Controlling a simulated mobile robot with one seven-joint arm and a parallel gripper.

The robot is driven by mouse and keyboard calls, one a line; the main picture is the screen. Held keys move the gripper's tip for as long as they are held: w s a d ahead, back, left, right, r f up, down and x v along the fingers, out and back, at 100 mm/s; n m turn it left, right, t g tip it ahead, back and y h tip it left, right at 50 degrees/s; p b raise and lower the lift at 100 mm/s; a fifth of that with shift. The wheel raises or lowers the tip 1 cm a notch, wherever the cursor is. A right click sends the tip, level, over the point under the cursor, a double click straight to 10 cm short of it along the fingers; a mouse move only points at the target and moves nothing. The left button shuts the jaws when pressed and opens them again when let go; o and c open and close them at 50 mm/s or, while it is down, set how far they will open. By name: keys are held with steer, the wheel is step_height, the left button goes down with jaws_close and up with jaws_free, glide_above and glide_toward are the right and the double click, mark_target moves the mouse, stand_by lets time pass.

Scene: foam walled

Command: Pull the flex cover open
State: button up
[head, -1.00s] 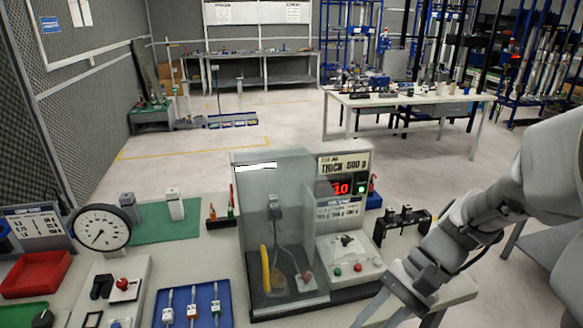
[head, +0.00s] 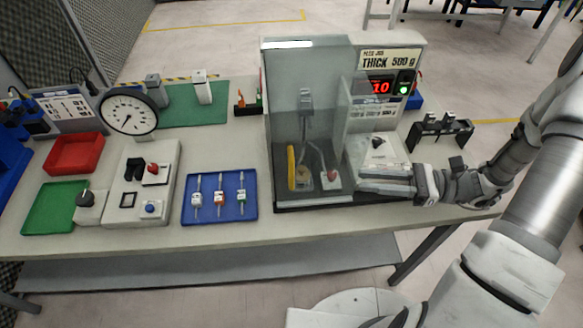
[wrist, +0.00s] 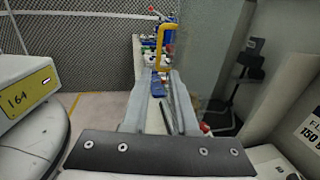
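The flex cover (head: 310,90) is a translucent grey panel on the front left of the test machine. It looks closed in the head view. Its upright yellow handle (head: 291,168) is near its lower left. The handle (wrist: 160,45) also shows in the wrist view, straight ahead beyond the fingertips. My gripper (head: 360,178) is in front of the machine's right half, to the right of the handle and apart from it, with fingers pointing left. In the wrist view my gripper (wrist: 161,75) has a gap between its fingers and holds nothing.
A blue tray with several small tools (head: 220,214) lies left of the machine. A black stand (head: 440,132) is at the right. The table's front edge (head: 330,232) is clear.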

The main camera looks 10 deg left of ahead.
mark_target(291, 188)
steer(key=a, duration=0.5)
steer(key=a+p, duration=0.1)
steer(key=a, duration=0.5)
steer(key=a+p, duration=0.1)
steer(key=a, duration=0.4)
steer(key=shift+s+a, duration=0.15)
steer(key=shift+s, duration=0.2)
jaws_close()
stand_by(0.5)
